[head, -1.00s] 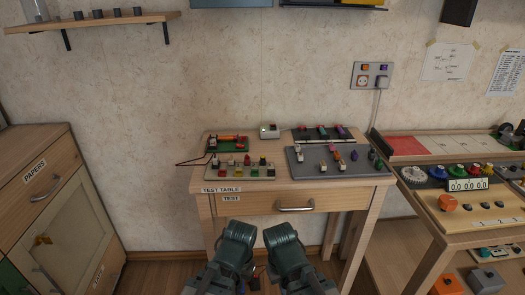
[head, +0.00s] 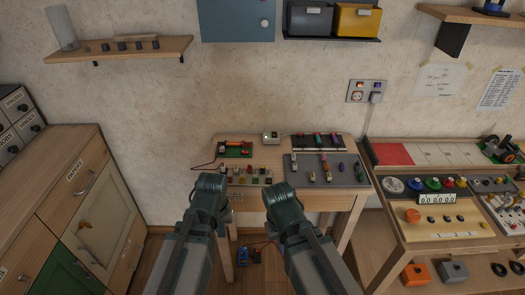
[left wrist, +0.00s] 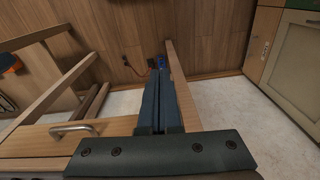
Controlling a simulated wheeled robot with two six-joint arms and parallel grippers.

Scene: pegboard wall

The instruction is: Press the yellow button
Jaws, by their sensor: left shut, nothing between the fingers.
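A beige board (head: 236,180) with several small coloured buttons lies at the front left of the test table (head: 333,199). The buttons are too small to pick out the yellow one surely. A yellow knob (head: 461,182) also shows on the panel at the right. My left gripper (left wrist: 161,80) is shut and empty in the left wrist view, over the floor by the table's drawer. In the head view my left arm's end is in front of the board and partly covers its left side. My right arm's end (head: 284,203) is to its right; its fingers are not discernible.
A grey board (head: 345,177) with small switches lies on the table's right side, and a green board (head: 235,149) lies behind the beige one. A second bench (head: 398,223) stands at the right. Drawers (head: 88,180) stand at the left. A blue device (head: 242,257) lies below.

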